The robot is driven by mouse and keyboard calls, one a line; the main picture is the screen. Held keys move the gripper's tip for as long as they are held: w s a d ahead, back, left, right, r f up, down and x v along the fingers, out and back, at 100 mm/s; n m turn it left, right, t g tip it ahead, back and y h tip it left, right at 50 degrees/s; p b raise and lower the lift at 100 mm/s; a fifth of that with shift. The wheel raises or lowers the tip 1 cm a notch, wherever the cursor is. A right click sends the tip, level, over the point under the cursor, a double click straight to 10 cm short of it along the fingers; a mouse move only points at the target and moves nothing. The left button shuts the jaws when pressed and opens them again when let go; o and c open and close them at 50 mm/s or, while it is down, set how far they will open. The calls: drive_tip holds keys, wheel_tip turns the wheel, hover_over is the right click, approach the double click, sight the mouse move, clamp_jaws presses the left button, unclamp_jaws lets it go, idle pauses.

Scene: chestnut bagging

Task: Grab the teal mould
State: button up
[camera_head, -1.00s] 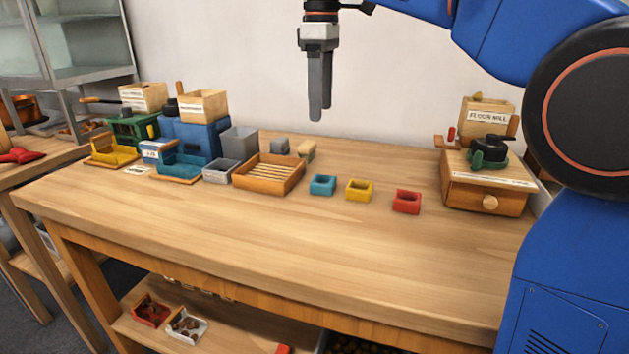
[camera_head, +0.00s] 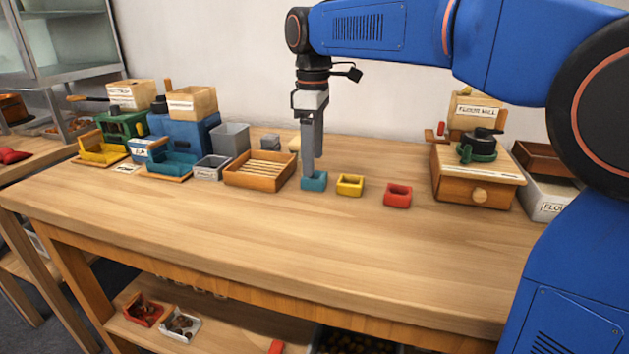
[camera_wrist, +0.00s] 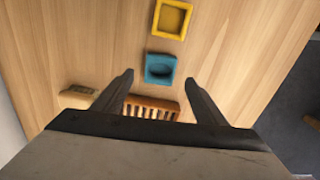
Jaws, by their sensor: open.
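The teal mould (camera_head: 314,182) is a small square block with a hollow in its top, standing on the wooden table. In the wrist view the teal mould (camera_wrist: 160,68) lies just beyond the fingertips, between their lines. My gripper (camera_head: 309,172) points down over the mould and its fingers hide part of it in the head view. In the wrist view my gripper (camera_wrist: 160,78) is open with nothing between its fingers. I cannot tell whether the fingertips touch the mould.
A yellow mould (camera_head: 350,185) and a red mould (camera_head: 397,195) stand to the right. A slatted wooden tray (camera_head: 262,184) is close on the left. A flour mill (camera_head: 478,178) stands further right. The front of the table (camera_head: 250,240) is clear.

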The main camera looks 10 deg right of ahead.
sight(314, 180)
drive_tip(key=shift+d+f, duration=0.15)
drive_tip(key=shift+f, duration=1.8)
drive_tip(key=shift+c, duration=0.3)
drive_tip(key=c, duration=1.1)
drive_tip(key=shift+r, duration=0.15)
